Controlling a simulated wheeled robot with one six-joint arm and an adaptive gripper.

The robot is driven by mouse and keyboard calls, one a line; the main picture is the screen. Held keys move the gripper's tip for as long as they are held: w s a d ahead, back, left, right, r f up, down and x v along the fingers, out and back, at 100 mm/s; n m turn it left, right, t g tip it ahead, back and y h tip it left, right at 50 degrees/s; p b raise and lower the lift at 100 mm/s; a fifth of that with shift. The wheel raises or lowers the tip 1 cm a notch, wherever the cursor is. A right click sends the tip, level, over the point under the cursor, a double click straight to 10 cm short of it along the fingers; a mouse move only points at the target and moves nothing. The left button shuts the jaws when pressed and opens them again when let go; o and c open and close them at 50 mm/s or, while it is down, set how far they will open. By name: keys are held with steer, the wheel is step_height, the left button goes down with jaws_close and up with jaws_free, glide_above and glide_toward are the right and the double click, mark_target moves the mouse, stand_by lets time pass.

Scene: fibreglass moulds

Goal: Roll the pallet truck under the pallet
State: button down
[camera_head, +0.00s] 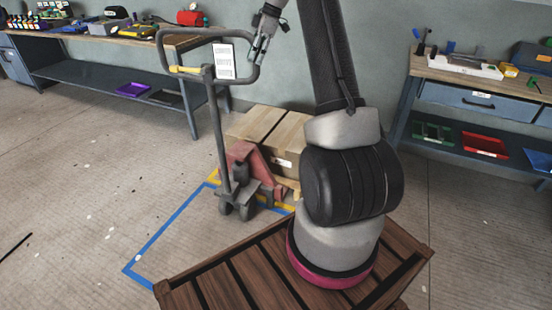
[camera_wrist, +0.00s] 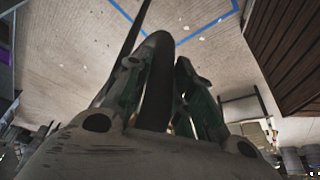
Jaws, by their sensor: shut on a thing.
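The pallet truck (camera_head: 243,158) has a red body, dark wheels and a tall grey handle (camera_head: 213,110) ending in a loop with a yellow lever. A paper label hangs in the loop. My gripper (camera_head: 261,46) is shut on the right side of the loop. In the wrist view its fingers (camera_wrist: 165,75) close around the dark handle bar (camera_wrist: 154,95). Cardboard boxes (camera_head: 268,125) stand right behind the truck's body. A bit of the wooden pallet (camera_head: 291,183) shows below them. The forks are hidden, so I cannot tell how far under the pallet they are.
Blue tape (camera_head: 165,236) and yellow tape (camera_head: 212,177) mark the floor around the truck. A workbench (camera_head: 120,40) stands at back left and another (camera_head: 480,75) at right. My brown slatted base top fills the front. The floor at left is open.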

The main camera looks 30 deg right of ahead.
steer(key=shift+s+d+f, duration=0.1)
steer(key=shift+s, duration=0.05)
steer(key=c, duration=1.1)
jaws_free()
steer(key=shift+c, duration=0.2)
steer(key=s+r, duration=0.1)
steer(key=r, duration=0.9)
steer(key=s+d+r, duration=0.1)
steer(key=s+r, duration=0.1)
steer(key=r, duration=0.8)
steer(key=shift+s+d, duration=0.15)
steer(key=shift+d, duration=0.1)
steer(key=shift+r, duration=0.1)
